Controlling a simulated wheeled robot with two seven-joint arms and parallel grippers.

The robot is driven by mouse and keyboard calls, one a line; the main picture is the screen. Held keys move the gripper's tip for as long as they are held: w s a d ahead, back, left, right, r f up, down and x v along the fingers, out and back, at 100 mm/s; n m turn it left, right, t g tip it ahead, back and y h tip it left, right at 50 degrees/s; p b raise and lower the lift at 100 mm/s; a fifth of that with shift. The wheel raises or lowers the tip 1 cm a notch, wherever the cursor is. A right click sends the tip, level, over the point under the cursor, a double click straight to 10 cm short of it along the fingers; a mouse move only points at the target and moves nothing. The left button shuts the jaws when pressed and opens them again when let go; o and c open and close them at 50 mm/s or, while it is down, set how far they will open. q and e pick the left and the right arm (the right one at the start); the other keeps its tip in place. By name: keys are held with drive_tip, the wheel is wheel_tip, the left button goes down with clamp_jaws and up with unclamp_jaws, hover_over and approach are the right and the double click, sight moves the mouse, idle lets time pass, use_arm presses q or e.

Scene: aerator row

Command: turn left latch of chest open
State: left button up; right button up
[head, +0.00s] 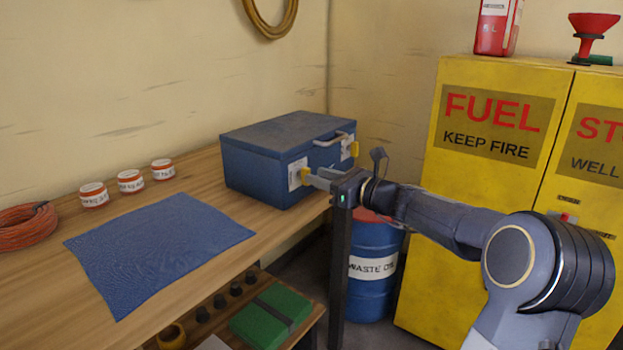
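The blue chest (252,165) stands shut at the back right end of the wooden bench, with a handle (334,140) on its front. Its left latch (304,174) is a yellow piece over a white plate. Its right latch (354,149) is also yellow. My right gripper (311,177) reaches in from the right, with its fingertips at the left latch. The fingers are small and seen from the side, so I cannot tell whether they are closed on the latch or only beside it. My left gripper is out of view.
A blue cloth (160,247), several small labelled tins (131,182) and a coiled orange cord (25,226) lie on the bench (223,270). A waste-oil drum (372,284) stands behind my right arm. A yellow fuel cabinet (480,200) stands at the right.

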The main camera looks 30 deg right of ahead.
drive_tip(key=x, duration=0.3)
clamp_jaws()
idle(0.3)
